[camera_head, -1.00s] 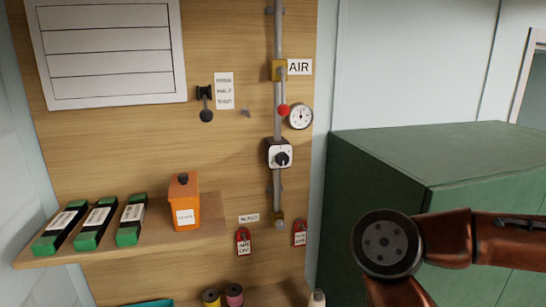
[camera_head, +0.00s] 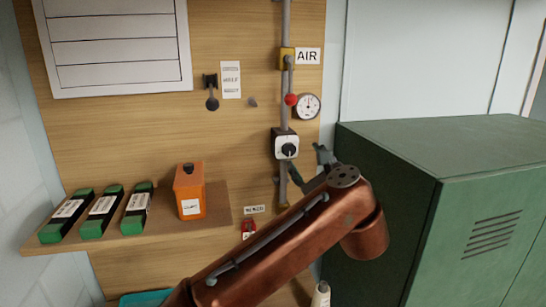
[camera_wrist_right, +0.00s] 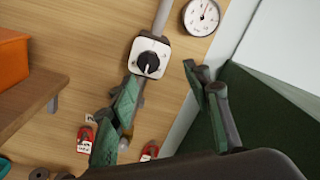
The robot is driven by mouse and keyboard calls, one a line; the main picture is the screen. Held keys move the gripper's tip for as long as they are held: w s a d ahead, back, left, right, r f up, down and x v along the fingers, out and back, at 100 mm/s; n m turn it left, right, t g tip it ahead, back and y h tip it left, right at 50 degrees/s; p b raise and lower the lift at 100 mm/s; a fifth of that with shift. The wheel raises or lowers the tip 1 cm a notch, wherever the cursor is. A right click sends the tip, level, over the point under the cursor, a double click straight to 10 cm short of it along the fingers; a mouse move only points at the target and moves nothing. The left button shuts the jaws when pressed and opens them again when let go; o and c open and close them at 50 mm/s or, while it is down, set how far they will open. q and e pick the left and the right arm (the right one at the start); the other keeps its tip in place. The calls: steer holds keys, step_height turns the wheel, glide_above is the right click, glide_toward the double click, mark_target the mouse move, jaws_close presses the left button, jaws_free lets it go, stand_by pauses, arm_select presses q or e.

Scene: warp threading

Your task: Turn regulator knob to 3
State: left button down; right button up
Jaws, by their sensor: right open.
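The regulator knob (camera_head: 289,150) is black on a white square plate, set on the grey vertical pipe of the wooden panel. It also shows in the right wrist view (camera_wrist_right: 148,64); its pointer and the plate's marks are too small to read surely. My right gripper (camera_head: 303,160) is just below and right of the regulator in the head view. In the right wrist view, its green-padded fingers (camera_wrist_right: 161,75) are spread apart and empty, with the knob near the left fingertip. I cannot tell how far the tips are from the knob. My left gripper is not in view.
A round gauge (camera_head: 306,106) and a red-ended lever (camera_head: 290,99) are above the regulator. Red padlock tags (camera_wrist_right: 84,139) hang below. A shelf (camera_head: 150,238) with an orange box (camera_head: 189,194) is left. A green cabinet (camera_head: 400,190) stands close on the right.

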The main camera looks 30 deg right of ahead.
mark_target(289, 151)
steer(key=shift+y, duration=0.4)
steer(key=w, duration=0.2)
steer(key=w+p, duration=0.1)
steer(key=w, duration=0.1)
steer(key=w+p, duration=0.1)
steer(key=w, duration=0.1)
steer(key=shift+w+f, duration=0.3)
steer(key=shift+f, duration=0.1)
steer(key=shift+w+d, duration=0.1)
steer(key=shift+w, duration=0.45)
steer(key=shift+w+d, duration=0.2)
steer(key=shift+a, duration=0.1)
steer(key=c, duration=1.2)
